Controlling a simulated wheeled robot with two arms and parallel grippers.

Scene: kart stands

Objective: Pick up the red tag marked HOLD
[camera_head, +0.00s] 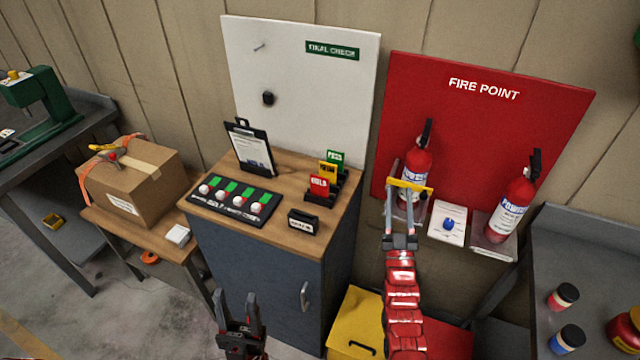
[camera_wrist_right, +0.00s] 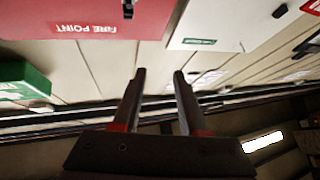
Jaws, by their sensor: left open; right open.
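The red tag marked HOLD (camera_head: 319,186) stands upright in a dark holder near the right side of the wooden cabinet top (camera_head: 285,172). A yellow tag (camera_head: 327,170) and a green PASS tag (camera_head: 335,157) stand behind it. My left gripper (camera_head: 239,297) is open and empty, low in front of the cabinet, apart from the tag. My right gripper (camera_head: 402,185) is open, raised in front of the red fire board, to the right of the tag. In the right wrist view its two fingers (camera_wrist_right: 159,75) are apart with nothing held; the tag is not seen there.
A clipboard (camera_head: 251,148), a black panel with white knobs (camera_head: 232,201) and a small black block (camera_head: 303,221) stand on the cabinet. Fire extinguishers (camera_head: 513,208) stand at the right. A cardboard box (camera_head: 135,185) is at the left, a yellow bin (camera_head: 355,318) below.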

